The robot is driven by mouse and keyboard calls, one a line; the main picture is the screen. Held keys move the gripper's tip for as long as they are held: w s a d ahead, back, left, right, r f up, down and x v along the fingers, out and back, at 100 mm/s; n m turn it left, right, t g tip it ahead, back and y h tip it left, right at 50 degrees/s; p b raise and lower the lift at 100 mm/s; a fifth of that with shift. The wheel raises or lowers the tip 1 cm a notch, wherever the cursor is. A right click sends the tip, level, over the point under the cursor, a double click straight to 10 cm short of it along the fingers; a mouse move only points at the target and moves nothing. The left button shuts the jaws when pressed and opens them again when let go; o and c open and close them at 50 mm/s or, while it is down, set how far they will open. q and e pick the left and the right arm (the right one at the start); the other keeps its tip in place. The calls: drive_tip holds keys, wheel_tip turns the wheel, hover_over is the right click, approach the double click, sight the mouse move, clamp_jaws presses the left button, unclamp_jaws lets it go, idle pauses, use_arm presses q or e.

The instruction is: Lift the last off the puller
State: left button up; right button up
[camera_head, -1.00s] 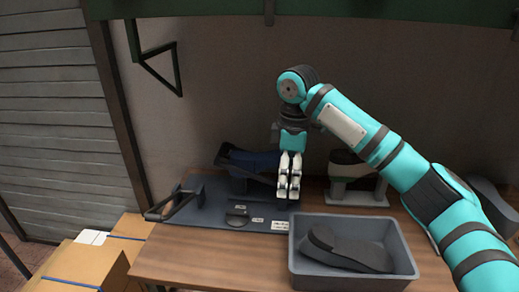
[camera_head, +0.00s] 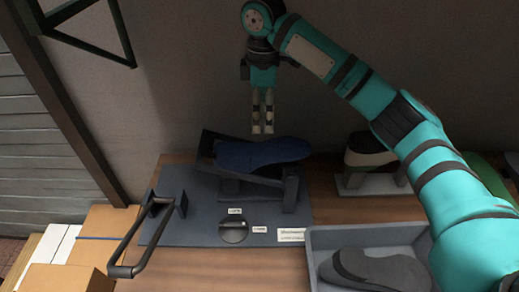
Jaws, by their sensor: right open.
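The dark blue last (camera_head: 262,154) sits tilted on the puller, held in a dark frame on its grey-blue base plate (camera_head: 190,228). The puller's lever handle (camera_head: 140,238) sticks out at the left front of the plate. My right gripper (camera_head: 262,130) points down above or behind the last, with its light fingers apart and nothing between them. The fingertips appear close to the last's upper edge; I cannot tell whether they touch it. My left gripper is not in view.
A grey tray (camera_head: 318,238) at the front right holds a dark grey last (camera_head: 372,268). Cardboard boxes (camera_head: 95,238) stand left of the wooden table (camera_head: 350,207).

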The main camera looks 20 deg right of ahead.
drive_tip(key=p, duration=0.2)
hover_over(262, 148)
drive_tip(key=f, duration=0.5)
drive_tip(key=shift+s+d+f, duration=0.1)
drive_tip(key=shift+s+f, duration=0.2)
drive_tip(key=shift+s, duration=0.05)
drive_tip(key=f, duration=0.3)
drive_tip(key=shift+w+f, duration=0.25)
drive_tip(key=shift+f, duration=0.25)
drive_tip(key=shift+f+p, duration=0.2)
drive_tip(key=shift+p, duration=0.3)
wheel_tip(262, 148, down, 4)
drive_tip(key=shift+w+r+p, duration=0.15)
drive_tip(key=shift+p, duration=0.7)
drive_tip(key=shift+f, duration=0.55)
drive_tip(key=shift+c, duration=1.2)
drive_tip(key=c, duration=1.6)
drive_tip(key=shift+r, duration=0.1)
drive_tip(key=shift+c, duration=0.2)
